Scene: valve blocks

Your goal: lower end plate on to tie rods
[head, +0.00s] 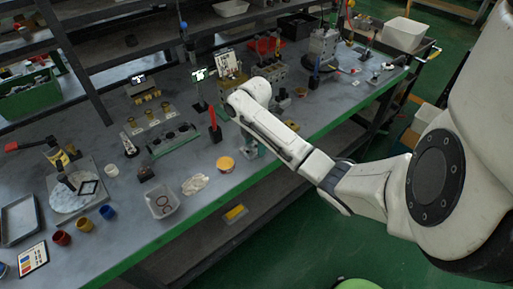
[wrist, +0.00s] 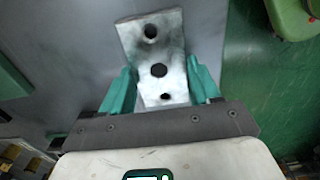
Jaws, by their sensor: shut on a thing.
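The end plate (wrist: 177,42) is a pale, worn metal plate with three holes along it, seen in the wrist view. My gripper (wrist: 162,73) is shut on it, a teal finger at each side; the near end of the plate lies between them. The plate reaches away over a grey surface; its height above that is unclear. In the head view my gripper (head: 249,149) is mostly hidden behind my arm, near the bench's front edge, and the plate cannot be made out. I cannot pick out the tie rods in either view.
The grey bench (head: 100,150) has a green front edge. Metal blocks (head: 268,77) stand behind my arm. Dark shelves line the back.

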